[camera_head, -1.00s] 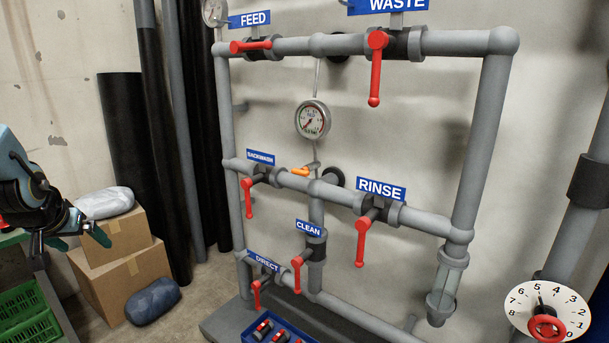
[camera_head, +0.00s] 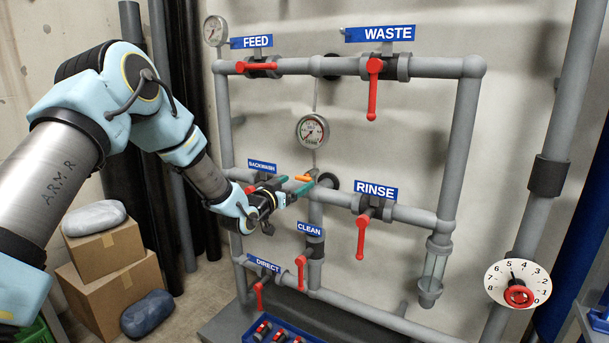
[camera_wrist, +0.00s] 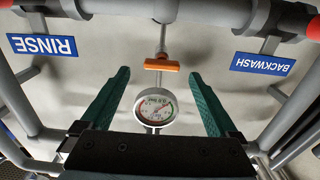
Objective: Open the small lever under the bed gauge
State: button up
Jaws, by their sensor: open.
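The bed gauge (camera_head: 312,131) is a round white dial in the middle of the pipe frame; it also shows in the wrist view (camera_wrist: 156,107). Below it on the thin vertical tube is the small orange lever (camera_head: 303,178), set crosswise to the tube. In the wrist view the lever (camera_wrist: 161,65) lies beyond and between my fingertips, apart from both. My gripper (camera_head: 295,186) is open, with green fingers, just left of the lever in the head view. It also shows open in the wrist view (camera_wrist: 163,75). My gripper hides most of the BACKWASH valve handle.
Red-handled valves sit around the gauge: FEED (camera_head: 256,67), WASTE (camera_head: 373,88), RINSE (camera_head: 362,236), CLEAN (camera_head: 301,272) and DIRECT (camera_head: 259,294). A grey pipe (camera_head: 400,214) runs close under the lever. Boxes (camera_head: 110,268) stand at lower left. A numbered dial (camera_head: 517,284) is at lower right.

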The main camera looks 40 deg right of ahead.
aim_at(301, 179)
jog(key=shift+p+x, duration=0.7)
jog(key=shift+x, duration=1.95)
jog(key=shift+w, duration=0.1)
jog(key=shift+c, duration=0.2)
jog(key=c, duration=1.3)
